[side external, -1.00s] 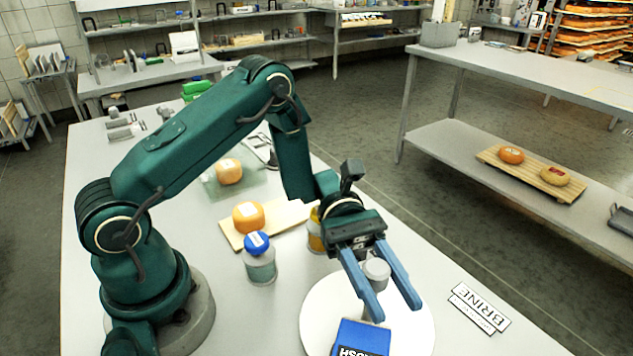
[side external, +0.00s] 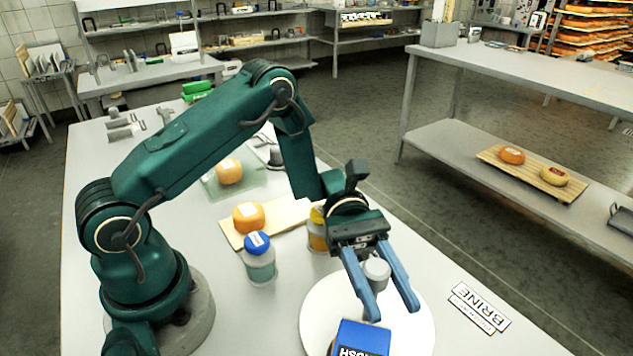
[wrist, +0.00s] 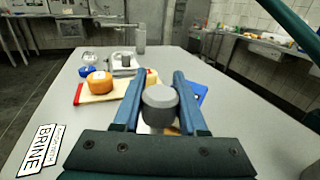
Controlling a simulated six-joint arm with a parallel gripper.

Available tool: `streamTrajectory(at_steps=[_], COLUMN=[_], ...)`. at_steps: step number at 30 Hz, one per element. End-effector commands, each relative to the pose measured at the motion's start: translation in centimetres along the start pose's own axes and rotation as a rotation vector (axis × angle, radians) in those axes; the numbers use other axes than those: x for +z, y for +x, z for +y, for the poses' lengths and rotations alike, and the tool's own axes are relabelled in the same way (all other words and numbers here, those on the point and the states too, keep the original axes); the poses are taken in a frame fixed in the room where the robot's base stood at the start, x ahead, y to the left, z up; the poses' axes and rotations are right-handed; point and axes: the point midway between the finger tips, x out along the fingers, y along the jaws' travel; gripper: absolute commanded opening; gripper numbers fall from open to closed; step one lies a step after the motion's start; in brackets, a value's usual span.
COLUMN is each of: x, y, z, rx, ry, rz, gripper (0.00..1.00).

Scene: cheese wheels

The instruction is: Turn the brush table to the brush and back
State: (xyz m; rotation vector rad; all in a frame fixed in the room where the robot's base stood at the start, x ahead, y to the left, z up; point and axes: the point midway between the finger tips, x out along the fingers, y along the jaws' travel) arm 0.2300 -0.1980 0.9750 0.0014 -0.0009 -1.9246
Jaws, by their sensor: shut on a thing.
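The brush table is a white round disc (side external: 415,330) low on the bench in the side view. A grey round knob (side external: 377,272) stands up from it and also shows large in the wrist view (wrist: 160,98). My gripper (side external: 392,308) points down over the disc, its two blue fingers on either side of the knob and shut on it. In the wrist view my gripper (wrist: 157,78) also has the knob between its fingers. A blue block (side external: 362,340) with white lettering ending in "USH" is at the disc's near edge, cut by the frame. It partly shows behind a finger in the wrist view.
A blue-lidded jar (side external: 260,260) and a yellow jar (side external: 317,232) stand left of my gripper. An orange cheese (side external: 248,216) sits on a board (side external: 285,217); another cheese (side external: 229,171) lies behind. A BRINE sign (side external: 480,308) lies right of the disc, with bare bench around it.

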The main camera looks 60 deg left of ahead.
Motion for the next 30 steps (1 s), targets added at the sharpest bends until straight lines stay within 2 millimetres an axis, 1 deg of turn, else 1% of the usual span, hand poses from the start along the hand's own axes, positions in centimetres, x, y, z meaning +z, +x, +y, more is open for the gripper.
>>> streamTrajectory(at_steps=[21, 30], x=[-0.1, -0.1], y=[-0.2, -0.3], z=[-1.0, -1.3], rx=[-0.336, -0.43], ry=[-0.003, -0.004], rz=[0.0, -0.001], gripper=[0.0, 0.0])
